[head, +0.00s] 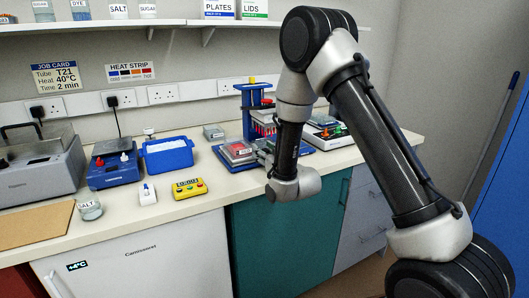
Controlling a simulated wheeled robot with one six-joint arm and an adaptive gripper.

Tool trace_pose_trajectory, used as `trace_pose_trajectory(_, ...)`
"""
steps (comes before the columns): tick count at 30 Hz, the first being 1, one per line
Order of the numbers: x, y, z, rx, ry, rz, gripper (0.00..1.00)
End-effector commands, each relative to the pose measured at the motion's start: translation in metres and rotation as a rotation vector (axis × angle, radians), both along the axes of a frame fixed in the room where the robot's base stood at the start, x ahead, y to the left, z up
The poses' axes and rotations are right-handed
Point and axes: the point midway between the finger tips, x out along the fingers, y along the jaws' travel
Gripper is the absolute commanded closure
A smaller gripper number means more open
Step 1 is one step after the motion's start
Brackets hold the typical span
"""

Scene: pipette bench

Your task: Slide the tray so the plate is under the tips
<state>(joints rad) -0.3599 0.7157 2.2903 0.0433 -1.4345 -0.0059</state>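A blue pipette stand (247,101) rises on the bench at the centre, with red parts on it and pale tips below that are too small to make out well. A plate (237,149) with a grey-and-red look sits at the left front of the stand, on a low blue base (232,166). The tray's edges cannot be told apart from the plate and base. My gripper (262,153) is low at the plate's right side, partly hidden by my wrist. I cannot tell whether it touches the tray or whether its fingers are open.
A small grey box (213,132) is behind the plate. More equipment (324,133) stands right of the stand, behind my arm.

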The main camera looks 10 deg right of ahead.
Motion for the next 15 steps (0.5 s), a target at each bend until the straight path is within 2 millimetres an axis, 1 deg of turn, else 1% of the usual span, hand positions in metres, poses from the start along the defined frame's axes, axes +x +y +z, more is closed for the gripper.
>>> trace_pose_trajectory(5, -0.004, -0.002, 0.0, 0.0, 0.0, -0.001, 0.59)
trace_pose_trajectory(8, -0.017, -0.006, 0.0, 0.0, 0.001, -0.001, 0.59)
trace_pose_trajectory(12, -0.042, -0.014, -0.001, -0.001, 0.003, 0.0, 0.59)
trace_pose_trajectory(15, -0.057, -0.018, -0.001, -0.001, 0.003, 0.0, 0.59)
